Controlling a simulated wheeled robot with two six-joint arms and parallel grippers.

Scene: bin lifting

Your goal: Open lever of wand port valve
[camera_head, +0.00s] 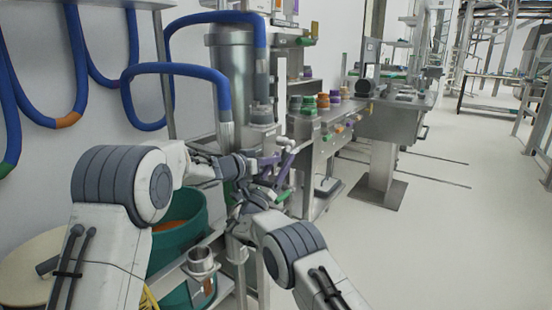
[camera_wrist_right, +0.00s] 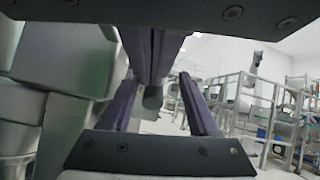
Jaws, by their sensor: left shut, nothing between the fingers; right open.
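A blue hose (camera_head: 180,72) runs to a grey metal pipe end and fitting (camera_head: 262,118) beside a steel cylinder (camera_head: 229,80), probably the wand port area. I cannot make out the valve lever clearly. My left gripper (camera_head: 268,161), with purple fingers, is shut and empty just below the fitting. My right gripper (camera_head: 285,165) is open close beside it, reaching up from below; whether they touch is unclear. In the right wrist view its purple fingers stand apart, with more purple bars and a small grey cylinder (camera_wrist_right: 153,97) visible between them.
A green bin (camera_head: 180,230) stands below my left arm, next to a metal cup (camera_head: 200,262). A steel bench (camera_head: 325,125) with several coloured jars (camera_head: 322,101) lies right of the grippers. More blue hoses hang on the left wall. The floor (camera_head: 440,230) at right is clear.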

